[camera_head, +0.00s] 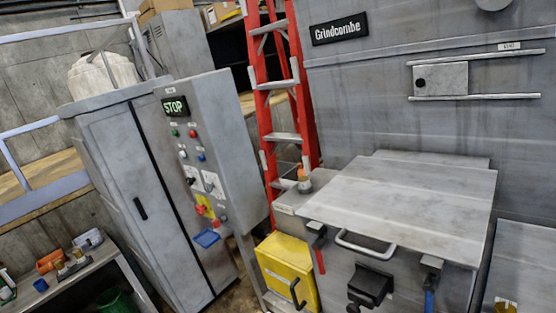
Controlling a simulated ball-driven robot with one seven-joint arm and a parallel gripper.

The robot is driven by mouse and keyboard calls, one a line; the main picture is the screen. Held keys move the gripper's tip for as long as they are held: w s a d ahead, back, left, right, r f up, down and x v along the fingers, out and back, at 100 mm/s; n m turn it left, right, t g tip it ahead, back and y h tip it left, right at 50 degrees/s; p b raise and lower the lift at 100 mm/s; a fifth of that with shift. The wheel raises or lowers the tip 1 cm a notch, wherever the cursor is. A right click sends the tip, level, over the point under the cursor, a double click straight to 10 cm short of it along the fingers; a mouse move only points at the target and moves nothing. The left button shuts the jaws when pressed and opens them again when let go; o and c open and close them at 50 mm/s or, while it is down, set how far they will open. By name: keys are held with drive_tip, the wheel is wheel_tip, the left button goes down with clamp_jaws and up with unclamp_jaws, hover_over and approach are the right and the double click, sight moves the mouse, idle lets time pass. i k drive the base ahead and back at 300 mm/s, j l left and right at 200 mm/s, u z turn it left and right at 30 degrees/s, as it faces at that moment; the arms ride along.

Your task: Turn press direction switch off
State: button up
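A grey control panel (222,140) stands left of centre, tilted in the picture, with a lit green STOP display (175,106) at its top. Below the display are small green, red, white and blue buttons. Lower down sit two switches on pale plates, a left one (190,176) and a right one (212,184). Under them is a red knob on a yellow plate (204,206). The labels are too small to read, so I cannot tell which control is the press direction switch or how it is set. My gripper is not in view.
A grey cabinet (125,165) stands left of the panel. A red ladder (284,85) stands behind it to the right. The Grindcombe machine (400,130) with a grey lid (410,205) fills the right side. A yellow box (284,268) sits low between them. A bench (70,280) is at lower left.

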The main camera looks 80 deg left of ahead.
sight(189, 181)
drive_tip(key=u, duration=2.7)
drive_tip(key=i+u, duration=0.4)
drive_tip(key=i, duration=1.7)
